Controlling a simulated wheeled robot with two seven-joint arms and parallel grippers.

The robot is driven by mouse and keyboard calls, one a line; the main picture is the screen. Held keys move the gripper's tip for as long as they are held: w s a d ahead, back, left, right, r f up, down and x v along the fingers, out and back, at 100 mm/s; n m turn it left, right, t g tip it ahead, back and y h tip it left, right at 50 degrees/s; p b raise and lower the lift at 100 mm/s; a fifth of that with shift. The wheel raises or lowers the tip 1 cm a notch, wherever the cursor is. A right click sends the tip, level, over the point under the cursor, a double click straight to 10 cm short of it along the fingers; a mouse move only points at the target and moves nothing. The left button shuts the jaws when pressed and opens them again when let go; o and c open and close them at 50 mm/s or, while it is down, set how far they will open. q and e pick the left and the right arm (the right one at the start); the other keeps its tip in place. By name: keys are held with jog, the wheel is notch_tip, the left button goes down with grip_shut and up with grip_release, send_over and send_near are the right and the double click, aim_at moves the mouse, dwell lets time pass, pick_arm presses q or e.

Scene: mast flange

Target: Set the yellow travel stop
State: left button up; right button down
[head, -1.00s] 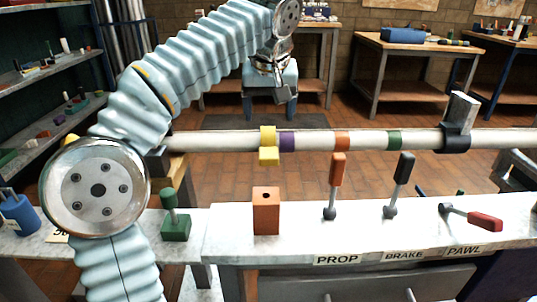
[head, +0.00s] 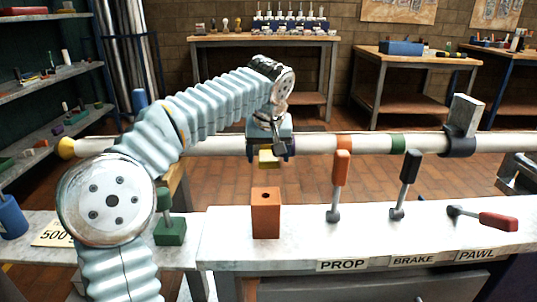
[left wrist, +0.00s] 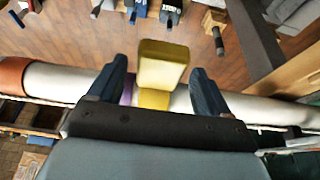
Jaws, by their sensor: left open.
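The yellow travel stop (head: 268,160) is a collar with a block on the long white pipe (head: 320,143). In the head view only its lower block shows below my left gripper (head: 270,150), which hides the rest. In the left wrist view the yellow stop (left wrist: 163,68) stands between the two dark fingers of the left gripper (left wrist: 158,82). The fingers are open, with a gap visible on each side of the block. A purple band (left wrist: 126,92) on the pipe is partly hidden beside one finger. My right gripper is not in view.
Orange (head: 343,142) and green (head: 398,143) bands and a dark clamp (head: 458,143) sit farther right on the pipe. Below are an orange block (head: 266,213), levers marked PROP, BRAKE and PAWL, and a green-based handle (head: 170,229). The bench front is otherwise clear.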

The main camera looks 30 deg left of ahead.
pick_arm(q)
grip_shut()
jog(key=s+a, duration=0.1)
jog(key=a, duration=0.2)
jog(key=s+a, duration=0.2)
jog(key=a, duration=0.1)
jog(key=s+a, duration=0.2)
jog(key=a, duration=0.1)
jog(key=shift+s, duration=0.25)
grip_release()
jog(key=p+v, duration=0.3)
jog(key=v, duration=1.1)
jog(key=shift+p, duration=0.4)
